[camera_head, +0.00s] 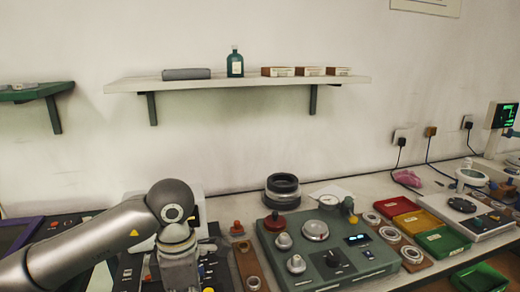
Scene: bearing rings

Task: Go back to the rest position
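My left arm comes in from the lower left, bends at a grey elbow joint and points down. The end part of my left gripper (180,268) shows at the bottom edge, over the dark panel on the bench. Its fingertips are hidden or cut off, so I cannot tell if it is open or holds anything. My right gripper is not in view. Bearing rings (372,218) lie on a brown board to the right of the green device (335,262). A stack of dark rings (282,190) stands behind that device.
Red (394,206), yellow (418,221) and green (443,241) bins stand on the right of the bench. A scale (468,213) is beside them. A wall shelf (235,83) holds a green bottle (235,64) and small boxes. The space between shelf and bench is free.

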